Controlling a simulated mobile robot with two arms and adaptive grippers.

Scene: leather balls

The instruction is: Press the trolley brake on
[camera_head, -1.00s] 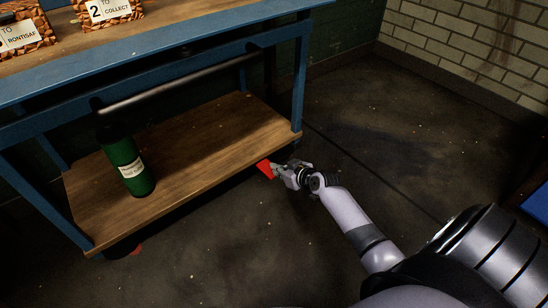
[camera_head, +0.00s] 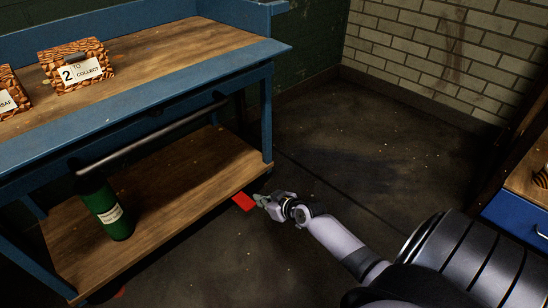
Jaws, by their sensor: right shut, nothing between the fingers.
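The trolley has a blue frame (camera_head: 266,110) and a wooden lower shelf (camera_head: 190,180). A red brake pedal (camera_head: 242,202) sticks out low at the shelf's near right corner, just above the dark floor. My right gripper (camera_head: 260,201) is shut and empty, with its fingertips at the right end of the pedal. I cannot tell whether they touch it. Another red piece (camera_head: 120,292) shows low at the trolley's near left corner, mostly hidden under the shelf. My left gripper is not in view.
A green bottle (camera_head: 108,210) stands on the lower shelf under a dark handle bar (camera_head: 150,136). Patterned boxes with labels (camera_head: 77,68) stand on the upper top. The floor right of the trolley is clear. A blue drawer unit (camera_head: 515,220) stands at the right edge.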

